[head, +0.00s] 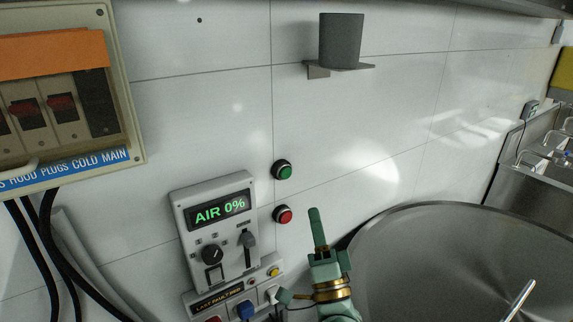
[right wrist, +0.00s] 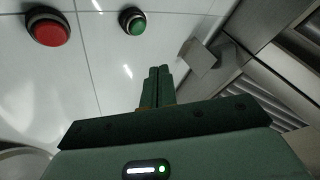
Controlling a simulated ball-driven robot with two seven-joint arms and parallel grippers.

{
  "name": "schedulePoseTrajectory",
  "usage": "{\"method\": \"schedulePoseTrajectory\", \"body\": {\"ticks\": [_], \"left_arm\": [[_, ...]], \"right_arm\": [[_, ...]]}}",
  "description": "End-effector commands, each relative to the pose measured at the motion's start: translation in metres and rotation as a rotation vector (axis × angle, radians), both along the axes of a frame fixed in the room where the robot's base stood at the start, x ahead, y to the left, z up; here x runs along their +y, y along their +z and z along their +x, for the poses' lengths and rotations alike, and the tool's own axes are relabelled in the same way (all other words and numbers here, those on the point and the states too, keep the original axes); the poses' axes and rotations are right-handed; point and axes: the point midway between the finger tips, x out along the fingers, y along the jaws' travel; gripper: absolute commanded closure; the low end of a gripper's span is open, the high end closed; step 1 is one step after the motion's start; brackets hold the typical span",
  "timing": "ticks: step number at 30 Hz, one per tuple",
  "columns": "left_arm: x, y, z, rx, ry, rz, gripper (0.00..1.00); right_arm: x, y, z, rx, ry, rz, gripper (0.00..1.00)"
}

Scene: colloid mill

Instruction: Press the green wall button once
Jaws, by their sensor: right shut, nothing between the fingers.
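The green wall button (head: 282,170) is on the white tiled wall, above a red button (head: 284,215). Both have dark rings. My right gripper (head: 315,212) is shut and empty, to the right of and below the green button in the head view, with its fingers pointing up. In the right wrist view the green button (right wrist: 134,21) is up and left of the shut fingertips (right wrist: 159,70), with a visible gap. The red button (right wrist: 48,29) is farther left there. Nothing touches the green button. My left gripper is not in view.
A control panel reading "AIR 0%" (head: 219,225) is left of the buttons. A breaker box (head: 136,130) hangs at upper left. A grey cup (head: 341,42) stands on a small shelf. A large round metal vessel (head: 440,215) fills the lower right.

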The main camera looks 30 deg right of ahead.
Motion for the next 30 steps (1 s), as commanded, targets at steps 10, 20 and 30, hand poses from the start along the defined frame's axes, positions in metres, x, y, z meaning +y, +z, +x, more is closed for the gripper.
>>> {"method": "schedulePoseTrajectory", "body": {"ticks": [10, 20, 30], "left_arm": [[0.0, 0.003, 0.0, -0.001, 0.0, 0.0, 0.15], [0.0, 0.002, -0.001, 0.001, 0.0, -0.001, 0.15], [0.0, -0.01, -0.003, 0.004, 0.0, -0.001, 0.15]], "right_arm": [[-0.007, 0.031, -0.011, -0.086, 0.009, 0.071, 1.0], [-0.006, 0.03, -0.007, -0.085, 0.008, 0.07, 1.0], [-0.003, 0.028, 0.034, -0.084, 0.007, 0.07, 1.0]]}}
